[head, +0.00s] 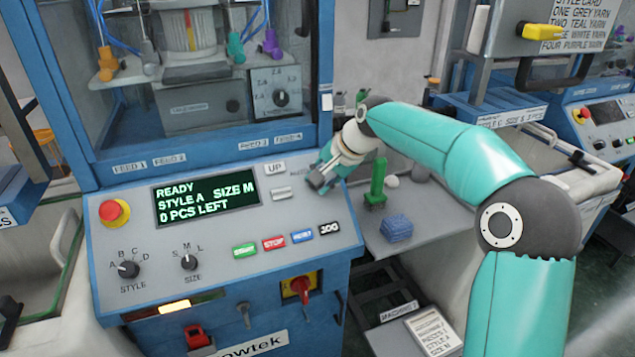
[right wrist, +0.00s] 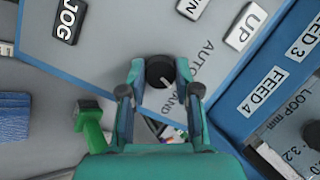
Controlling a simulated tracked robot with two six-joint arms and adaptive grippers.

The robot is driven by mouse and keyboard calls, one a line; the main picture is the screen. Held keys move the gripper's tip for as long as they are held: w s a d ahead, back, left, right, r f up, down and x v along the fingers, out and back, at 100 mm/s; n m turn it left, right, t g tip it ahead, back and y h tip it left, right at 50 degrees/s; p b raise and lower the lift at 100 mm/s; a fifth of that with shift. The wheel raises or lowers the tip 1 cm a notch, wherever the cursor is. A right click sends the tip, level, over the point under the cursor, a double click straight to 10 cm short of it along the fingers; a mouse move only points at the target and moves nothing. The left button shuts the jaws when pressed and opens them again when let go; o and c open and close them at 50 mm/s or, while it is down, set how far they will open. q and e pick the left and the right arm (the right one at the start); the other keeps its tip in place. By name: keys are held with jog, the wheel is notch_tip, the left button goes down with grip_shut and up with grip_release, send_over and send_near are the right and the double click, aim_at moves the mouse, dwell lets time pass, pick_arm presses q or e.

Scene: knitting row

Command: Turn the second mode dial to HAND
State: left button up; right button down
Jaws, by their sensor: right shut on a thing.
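The black mode dial (right wrist: 160,71) sits on the grey sloped panel in the right wrist view, with the labels AUTO (right wrist: 207,52) and HAND (right wrist: 194,97) beside it. HAND is partly hidden by a finger. My right gripper (right wrist: 160,88) has one finger on each side of the dial and is shut on it. A pale pointer mark shows on the knob, but its exact setting is hard to tell. In the head view my right gripper (head: 318,182) is at the panel's right end and hides the dial. My left gripper is not in view.
The panel has a green-text display (head: 206,203), a red stop knob (head: 114,212), STYLE (head: 129,268) and SIZE (head: 190,262) dials and several push buttons. A green tool (head: 376,187) and blue folded cloth (head: 396,228) are on the grey shelf. Another machine panel (head: 606,120) is at right.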

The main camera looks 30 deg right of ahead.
jog(key=shift+r+m+t, duration=0.1)
jog(key=shift+m+t, duration=0.2)
jog(key=shift+m, duration=0.7)
jog(key=c, duration=0.8)
grip_release()
jog(key=shift+w, duration=0.1)
jog(key=shift+c, duration=0.2)
jog(key=v, duration=1.2)
